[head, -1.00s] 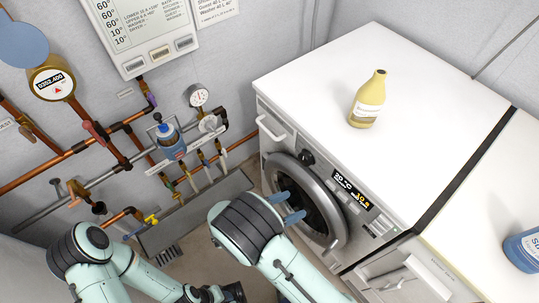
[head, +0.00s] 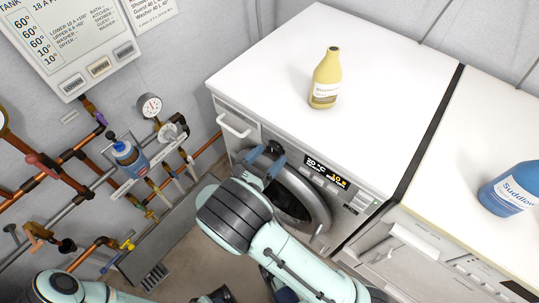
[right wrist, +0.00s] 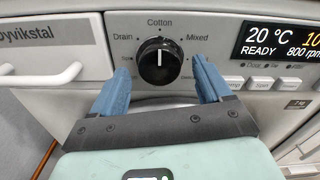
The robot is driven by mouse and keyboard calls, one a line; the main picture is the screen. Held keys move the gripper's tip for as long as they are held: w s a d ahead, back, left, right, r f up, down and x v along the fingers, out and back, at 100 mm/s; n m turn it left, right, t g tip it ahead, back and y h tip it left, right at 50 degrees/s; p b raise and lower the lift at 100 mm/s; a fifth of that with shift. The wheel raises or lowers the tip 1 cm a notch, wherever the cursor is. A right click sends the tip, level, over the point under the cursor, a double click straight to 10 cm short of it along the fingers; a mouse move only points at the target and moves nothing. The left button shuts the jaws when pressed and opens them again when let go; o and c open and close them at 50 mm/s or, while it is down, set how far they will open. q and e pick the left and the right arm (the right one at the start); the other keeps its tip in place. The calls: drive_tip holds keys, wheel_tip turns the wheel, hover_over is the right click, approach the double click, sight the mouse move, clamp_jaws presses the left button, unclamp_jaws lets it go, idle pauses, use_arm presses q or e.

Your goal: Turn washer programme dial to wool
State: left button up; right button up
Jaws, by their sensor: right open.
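The washer (head: 225,108) has a round black programme dial (head: 274,147) on its front panel, left of the display. In the right wrist view the dial (right wrist: 160,62) has a white pointer line straight up at "Cotton". "Drain" and "Mixed" are printed either side; lower labels are partly covered, and no "Wool" label is readable. My right gripper (head: 266,161) is open in front of the dial. In the right wrist view its blue fingers (right wrist: 160,76) stand left and right of the dial, with gaps on both sides. My left gripper's fingers are not visible.
A yellow bottle (head: 326,80) stands on the washer top. The display (right wrist: 283,40) reads 20 °C and READY. A drawer handle (head: 235,127) sits left of the dial. Pipes and valves (head: 160,170) line the left wall. A blue bottle (head: 510,188) stands at far right.

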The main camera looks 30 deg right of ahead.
drive_tip(key=shift+w+d, duration=0.2)
drive_tip(key=shift+d, duration=0.35)
drive_tip(key=c, duration=1)
drive_tip(key=shift+c, duration=0.2)
